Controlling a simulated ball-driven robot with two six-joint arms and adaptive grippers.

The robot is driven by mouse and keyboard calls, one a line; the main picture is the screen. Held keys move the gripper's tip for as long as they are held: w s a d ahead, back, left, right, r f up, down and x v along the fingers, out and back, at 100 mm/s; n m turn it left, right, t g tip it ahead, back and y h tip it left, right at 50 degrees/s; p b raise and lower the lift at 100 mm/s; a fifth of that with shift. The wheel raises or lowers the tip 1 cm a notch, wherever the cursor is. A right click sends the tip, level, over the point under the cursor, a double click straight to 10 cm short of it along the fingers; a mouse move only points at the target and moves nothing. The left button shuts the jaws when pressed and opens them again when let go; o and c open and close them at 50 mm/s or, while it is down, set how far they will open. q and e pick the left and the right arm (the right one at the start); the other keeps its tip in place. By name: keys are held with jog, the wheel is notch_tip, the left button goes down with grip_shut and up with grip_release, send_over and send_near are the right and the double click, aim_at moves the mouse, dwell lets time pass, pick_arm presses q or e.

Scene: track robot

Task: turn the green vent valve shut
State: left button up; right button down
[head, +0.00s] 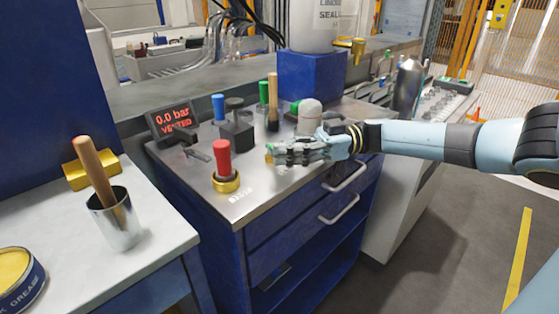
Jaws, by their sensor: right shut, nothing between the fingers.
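A green upright handle (263,93) stands at the back of the steel-topped blue cabinet (262,190). A smaller green part (295,107) shows beside a white domed piece (310,113); I cannot tell which is the vent valve or how far it is turned. My right gripper (272,152) reaches in from the right, low over the cabinet top. It is shut and empty, in front of the white dome and apart from the green handle. A display (172,122) reads "0.0 bar VENTED". My left gripper is out of view.
A red handle (222,158) in a brass collar stands left of my right gripper. A blue handle (218,106), a dark block (237,130) and a wooden handle (273,98) stand behind. A metal cup (115,222) with a wooden-handled tool is on the left bench.

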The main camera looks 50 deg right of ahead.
jog(key=shift+s+d+f, duration=0.1)
jog(key=shift+s+f, duration=0.15)
jog(key=shift+f, duration=0.05)
jog(key=c, duration=1.5)
grip_release()
jog(key=shift+s+d+r, duration=0.1)
jog(key=shift+s+r, duration=0.05)
jog(key=v, duration=1.2)
jog(key=shift+r, duration=0.1)
